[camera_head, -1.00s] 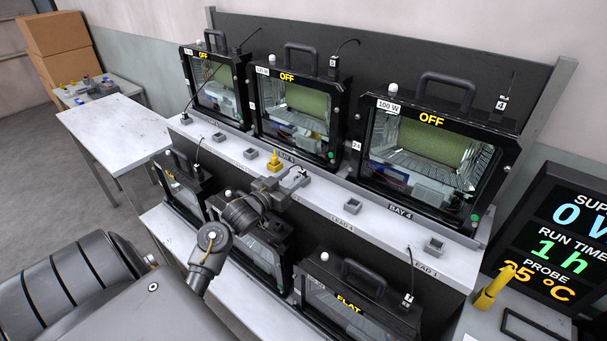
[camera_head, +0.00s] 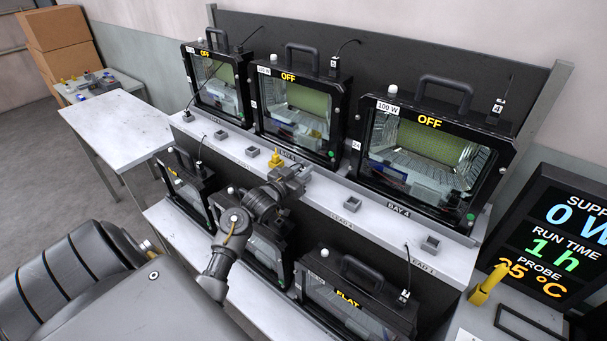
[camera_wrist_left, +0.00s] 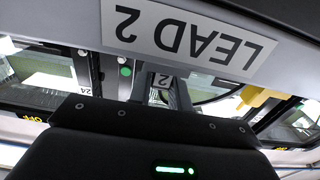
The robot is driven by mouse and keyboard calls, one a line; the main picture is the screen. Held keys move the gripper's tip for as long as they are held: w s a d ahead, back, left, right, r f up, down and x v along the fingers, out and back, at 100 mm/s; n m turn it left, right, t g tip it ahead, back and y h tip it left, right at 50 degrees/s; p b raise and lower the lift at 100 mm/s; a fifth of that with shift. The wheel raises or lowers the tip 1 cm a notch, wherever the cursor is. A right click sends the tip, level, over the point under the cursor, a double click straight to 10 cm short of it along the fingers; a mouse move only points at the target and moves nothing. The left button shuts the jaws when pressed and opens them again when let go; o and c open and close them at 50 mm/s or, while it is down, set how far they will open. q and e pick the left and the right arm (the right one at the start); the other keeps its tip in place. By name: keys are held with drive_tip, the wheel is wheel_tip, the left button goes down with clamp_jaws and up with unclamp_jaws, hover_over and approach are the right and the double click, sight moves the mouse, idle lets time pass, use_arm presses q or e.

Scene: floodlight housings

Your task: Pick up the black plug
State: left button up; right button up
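My right gripper is not in view.
Black floodlights (camera_head: 300,108) marked OFF stand behind the shelf (camera_head: 330,198); more stand below it. Small grey holders (camera_head: 431,244) line the shelf. A yellow probe (camera_head: 488,285) and a display (camera_head: 560,235) are at right. The white side table (camera_head: 118,122) is clear.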

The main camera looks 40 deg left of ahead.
sight(302, 169)
use_arm(q)
clamp_jaws()
drive_tip(key=shift+r+b, duration=0.35)
drive_tip(key=shift+r, duration=0.1)
wheel_tip(302, 169, up, 2)
drive_tip(key=shift+s+r+b, duration=0.1)
drive_tip(key=shift+r+b, duration=0.15)
drive_tip(key=shift+b, duration=0.35)
drive_tip(key=s+a+r+b, duration=0.2)
drive_tip(key=s+a+r, duration=0.4)
drive_tip(key=s+r, duration=0.3)
drive_tip(key=s, duration=0.3)
drive_tip(key=shift+s+r, duration=0.15)
drive_tip(key=shift+r, duration=0.15)
